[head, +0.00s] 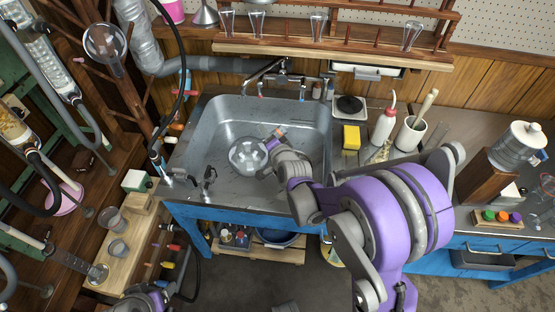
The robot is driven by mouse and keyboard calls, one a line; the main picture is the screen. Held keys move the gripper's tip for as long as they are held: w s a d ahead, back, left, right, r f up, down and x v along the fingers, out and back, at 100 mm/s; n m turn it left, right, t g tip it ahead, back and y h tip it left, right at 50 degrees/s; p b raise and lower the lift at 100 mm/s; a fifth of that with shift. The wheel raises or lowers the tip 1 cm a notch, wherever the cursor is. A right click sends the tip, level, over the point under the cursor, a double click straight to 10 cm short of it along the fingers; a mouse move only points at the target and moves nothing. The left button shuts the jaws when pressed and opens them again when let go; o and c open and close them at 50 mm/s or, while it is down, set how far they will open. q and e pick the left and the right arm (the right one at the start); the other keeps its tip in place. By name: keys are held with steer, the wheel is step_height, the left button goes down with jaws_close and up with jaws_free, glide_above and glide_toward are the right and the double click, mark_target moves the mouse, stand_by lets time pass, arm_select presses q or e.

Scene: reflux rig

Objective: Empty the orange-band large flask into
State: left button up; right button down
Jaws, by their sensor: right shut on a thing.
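A clear glass flask (248,158) is over the grey metal sink (215,125), its wide round part turned up toward the camera. It looks tilted or inverted. My right gripper (272,146) reaches in from the right and is shut on the flask at its right side. A small reddish-orange patch shows by the jaws, but I cannot tell whether it is the flask's band. The flask's neck and mouth are mostly hidden, and any liquid is too small to make out. A bit of my left arm may show at the bottom left edge; its jaws are not visible.
A tap (275,70) stands at the sink's back. Right of the sink are a yellow sponge (351,138), a wash bottle (384,127) and a white mortar (410,133). A wooden rack (335,52) hangs above. Glassware and hoses crowd the left.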

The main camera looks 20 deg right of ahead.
steer(key=d+f+m+b, duration=0.3)
steer(key=f+m, duration=0.3)
steer(key=f, duration=0.7)
steer(key=shift+d, duration=0.45)
steer(key=shift+w+m+y, duration=0.1)
steer(key=shift+m+y, duration=0.2)
stand_by(1.3)
steer(key=shift+r+m, duration=0.3)
steer(key=shift+m, duration=0.1)
steer(key=shift+d+y+p, duration=0.1)
steer(key=shift+y+p, duration=0.2)
stand_by(0.9)
